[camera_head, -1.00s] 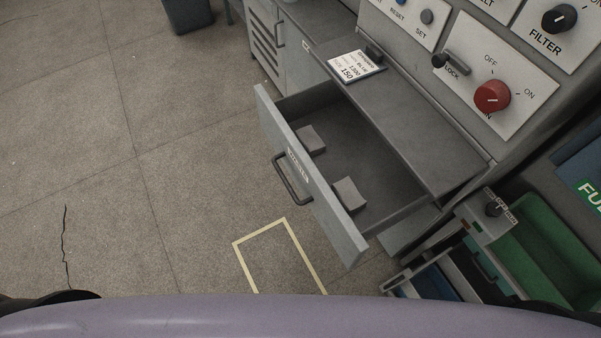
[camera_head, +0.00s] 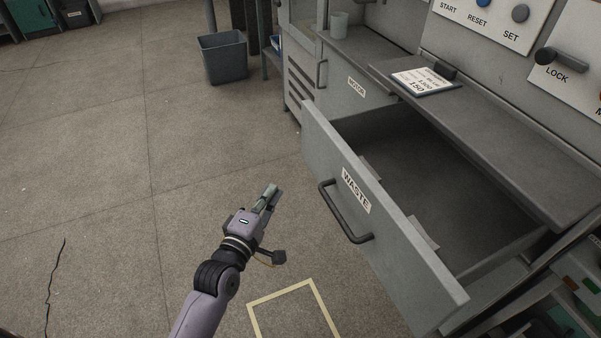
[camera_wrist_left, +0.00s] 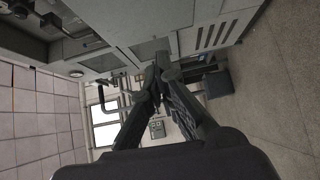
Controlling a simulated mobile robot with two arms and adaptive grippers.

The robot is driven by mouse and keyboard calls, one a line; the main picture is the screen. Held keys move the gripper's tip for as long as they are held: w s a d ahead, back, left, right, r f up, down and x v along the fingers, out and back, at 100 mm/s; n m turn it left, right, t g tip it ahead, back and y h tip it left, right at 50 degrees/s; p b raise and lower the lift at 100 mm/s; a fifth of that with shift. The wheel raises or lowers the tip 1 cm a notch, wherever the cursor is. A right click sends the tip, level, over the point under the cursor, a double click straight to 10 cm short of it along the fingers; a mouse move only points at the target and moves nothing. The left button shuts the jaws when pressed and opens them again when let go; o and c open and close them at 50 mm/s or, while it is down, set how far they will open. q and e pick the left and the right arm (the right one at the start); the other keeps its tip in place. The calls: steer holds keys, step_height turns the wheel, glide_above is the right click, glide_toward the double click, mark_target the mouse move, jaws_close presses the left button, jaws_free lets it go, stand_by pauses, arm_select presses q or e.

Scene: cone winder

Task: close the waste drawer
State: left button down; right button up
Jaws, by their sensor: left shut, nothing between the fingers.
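The waste drawer (camera_head: 400,248) is a grey drawer pulled well out of the machine, with a "WASTE" label and a dark bar handle (camera_head: 342,214) on its front. Two small grey blocks inside are partly hidden behind the front panel. My left gripper (camera_head: 271,195) is shut and empty, in front of the drawer and to the left of its handle, apart from it. In the left wrist view the fingers (camera_wrist_left: 155,82) meet, with cabinet fronts beyond them. My right gripper is not in view.
A grey bin (camera_head: 223,58) stands on the floor at the back. A worktop (camera_head: 490,135) with a label card (camera_head: 425,81) lies above the drawer. A yellow floor outline (camera_head: 293,312) is below the handle. The floor to the left is mostly clear.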

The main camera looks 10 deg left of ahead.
arm_select(q)
steer(key=b, duration=0.1)
glide_toward(310, 145)
steer(key=w+a, duration=0.3)
steer(key=shift+w+d+f, duration=0.1)
steer(key=shift+w+d, duration=0.2)
steer(key=shift+d, duration=0.3)
steer(key=shift+w+d+f, duration=0.1)
steer(key=shift+w+d, duration=0.2)
steer(key=shift+d, duration=0.3)
steer(key=shift+w+d+f, duration=0.1)
steer(key=shift+w+d, duration=0.2)
steer(key=shift+d, duration=0.3)
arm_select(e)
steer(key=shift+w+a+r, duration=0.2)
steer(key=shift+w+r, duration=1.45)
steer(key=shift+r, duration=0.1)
arm_select(q)
steer(key=shift+r, duration=0.1)
